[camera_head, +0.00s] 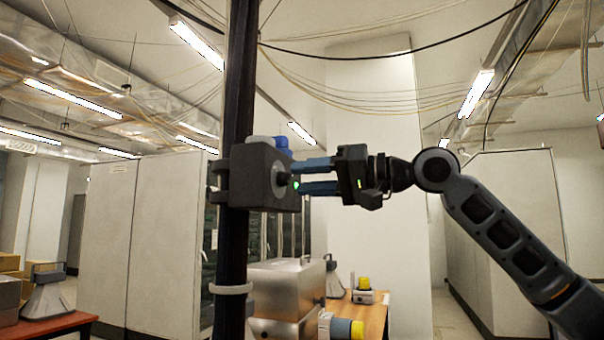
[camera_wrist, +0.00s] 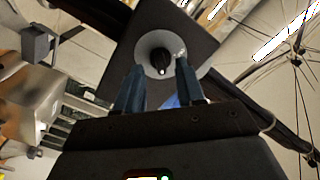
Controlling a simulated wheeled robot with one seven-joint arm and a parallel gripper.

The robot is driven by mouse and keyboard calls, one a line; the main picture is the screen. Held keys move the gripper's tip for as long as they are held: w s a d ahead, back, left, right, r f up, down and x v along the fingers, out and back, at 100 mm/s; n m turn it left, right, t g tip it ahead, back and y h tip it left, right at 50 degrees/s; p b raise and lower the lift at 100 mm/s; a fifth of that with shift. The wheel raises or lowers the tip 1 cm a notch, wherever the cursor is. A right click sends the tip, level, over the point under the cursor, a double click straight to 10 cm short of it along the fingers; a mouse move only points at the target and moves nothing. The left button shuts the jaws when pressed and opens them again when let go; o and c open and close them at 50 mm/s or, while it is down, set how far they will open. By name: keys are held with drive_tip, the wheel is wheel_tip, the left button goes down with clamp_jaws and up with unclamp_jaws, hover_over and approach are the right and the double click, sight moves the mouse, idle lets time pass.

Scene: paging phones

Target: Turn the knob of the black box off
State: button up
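The black box (camera_head: 250,178) is clamped to a dark vertical pole. Its round knob (camera_head: 279,180) faces right, toward my gripper (camera_head: 299,176). In the wrist view, the knob (camera_wrist: 160,60) is a dark grip with a white mark at its lower end, on a round grey plate. My gripper (camera_wrist: 160,70) is open, with its two blue-grey fingers apart on either side of the knob's line. The fingertips are close to the box face; I cannot tell whether they touch the knob. A small green light shows near the knob.
The dark pole (camera_head: 240,80) runs from top to bottom beside the box. A blue part (camera_head: 281,142) sits behind the box top. Below are a metal case (camera_head: 287,287) and a wooden table (camera_head: 373,318) with devices. White cabinets (camera_head: 160,245) stand behind.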

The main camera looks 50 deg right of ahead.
drive_tip(key=shift+x, duration=0.75)
clamp_jaws()
